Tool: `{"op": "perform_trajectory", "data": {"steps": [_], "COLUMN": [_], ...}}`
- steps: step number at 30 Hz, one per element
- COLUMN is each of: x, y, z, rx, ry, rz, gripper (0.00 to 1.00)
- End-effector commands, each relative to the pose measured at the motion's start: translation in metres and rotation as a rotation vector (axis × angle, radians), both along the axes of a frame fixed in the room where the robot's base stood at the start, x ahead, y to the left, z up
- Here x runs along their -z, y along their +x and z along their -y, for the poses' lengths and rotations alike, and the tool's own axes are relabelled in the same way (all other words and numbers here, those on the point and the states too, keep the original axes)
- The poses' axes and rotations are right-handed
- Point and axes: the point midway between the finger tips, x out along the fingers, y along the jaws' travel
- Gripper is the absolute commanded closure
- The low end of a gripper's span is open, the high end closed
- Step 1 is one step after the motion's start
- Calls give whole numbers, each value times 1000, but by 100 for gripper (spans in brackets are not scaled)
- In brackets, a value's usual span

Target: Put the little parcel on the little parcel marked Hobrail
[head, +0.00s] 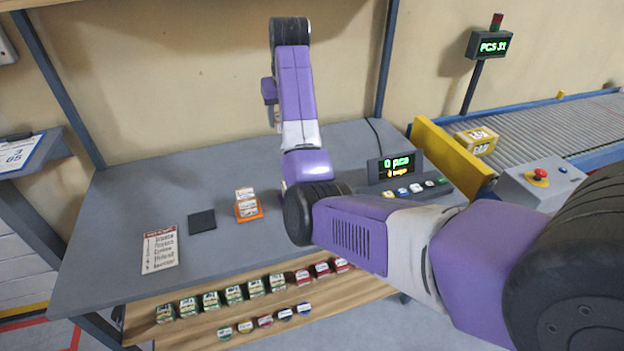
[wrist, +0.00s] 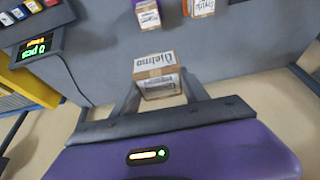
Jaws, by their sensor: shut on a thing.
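My gripper (wrist: 160,88) is shut on a little brown parcel (wrist: 154,66) in the wrist view. Its white label seems to read "Djelmo". In the head view my arm hides most of the gripper and the held parcel. A little parcel on an orange stand (wrist: 200,8) and another on a purple stand (wrist: 148,18) show at the top of the wrist view, apart from the held one. In the head view, white-labelled parcels (head: 246,196) sit on the orange stand (head: 249,214). I cannot read the name Hobrail on any parcel.
A black square pad (head: 202,221) and a printed list (head: 160,249) lie on the grey table (head: 120,210). A display with buttons (head: 391,168) stands at its right. Several small boxes (head: 233,294) line the wooden shelf below. A conveyor (head: 550,125) carries a yellow box (head: 477,140).

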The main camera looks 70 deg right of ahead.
Motion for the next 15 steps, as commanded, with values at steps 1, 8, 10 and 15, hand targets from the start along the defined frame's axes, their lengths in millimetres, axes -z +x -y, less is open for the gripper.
{"op": "perform_trajectory", "data": {"steps": [1,8,10,15], "x": [2,37,54,96], "y": [-1,-4,-4,-4], "z": [-1,-3,-3,-3], "rx": [-2,-11,-10,-9], "ry": [1,4,3,4], "rz": [-1,-6,-5,-4], "gripper": [90,90,90,90]}}
